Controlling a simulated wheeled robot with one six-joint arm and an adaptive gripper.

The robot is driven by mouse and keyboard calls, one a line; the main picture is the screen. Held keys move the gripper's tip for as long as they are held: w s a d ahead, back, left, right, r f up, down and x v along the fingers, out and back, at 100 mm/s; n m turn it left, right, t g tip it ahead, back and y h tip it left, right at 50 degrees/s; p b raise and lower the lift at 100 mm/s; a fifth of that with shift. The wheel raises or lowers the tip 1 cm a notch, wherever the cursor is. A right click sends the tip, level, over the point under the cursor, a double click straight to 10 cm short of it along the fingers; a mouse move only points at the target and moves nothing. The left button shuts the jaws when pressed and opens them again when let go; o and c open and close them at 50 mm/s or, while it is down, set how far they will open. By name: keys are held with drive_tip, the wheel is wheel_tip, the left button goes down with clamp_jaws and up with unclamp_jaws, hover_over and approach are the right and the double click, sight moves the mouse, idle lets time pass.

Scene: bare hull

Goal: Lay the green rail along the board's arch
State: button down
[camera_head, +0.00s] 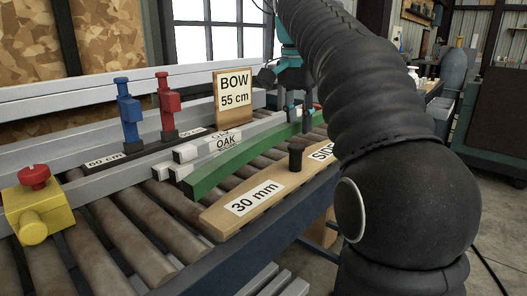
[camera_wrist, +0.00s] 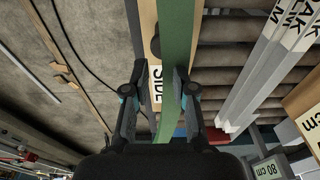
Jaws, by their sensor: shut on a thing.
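The long green rail (camera_head: 235,163) stretches from the front, above the rollers, back to my gripper (camera_head: 293,112). My gripper is shut on the rail, towards its far end. In the wrist view the rail (camera_wrist: 178,35) passes between the fingers of my gripper (camera_wrist: 162,78). The tan board (camera_head: 215,217) lies along the near edge, with "30 mm" and "SIDE" labels and a black knob (camera_head: 296,153). The rail runs beside the board's far edge; I cannot tell whether they touch. The board (camera_wrist: 147,15) shows partly behind the rail in the wrist view.
Pale grey bars with an "OAK" label (camera_head: 226,141) lie just behind the rail. A blue clamp (camera_head: 130,110), a red clamp (camera_head: 168,102) and a "BOW 55 cm" sign (camera_head: 234,97) stand farther back. A yellow block with a red knob (camera_head: 38,208) sits at the left.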

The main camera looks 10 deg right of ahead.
hover_over(268, 164)
wheel_tip(268, 164, down, 6)
drive_tip(key=shift+s+a+r, duration=0.1)
drive_tip(key=shift+a+r, duration=0.05)
drive_tip(key=shift+r, duration=0.05)
drive_tip(key=shift+f+b, duration=0.6)
drive_tip(key=shift+f, duration=1.45)
drive_tip(key=shift+f, duration=0.25)
drive_tip(key=c, duration=0.9)
unclamp_jaws()
drive_tip(key=shift+c, duration=0.2)
drive_tip(key=r, duration=0.2)
drive_tip(key=r+p, duration=0.1)
drive_tip(key=r, duration=0.3)
drive_tip(key=shift+s+a, duration=0.2)
drive_tip(key=shift+a, duration=0.1)
drive_tip(key=shift+s+a+r, duration=0.1)
drive_tip(key=shift+r, duration=0.85)
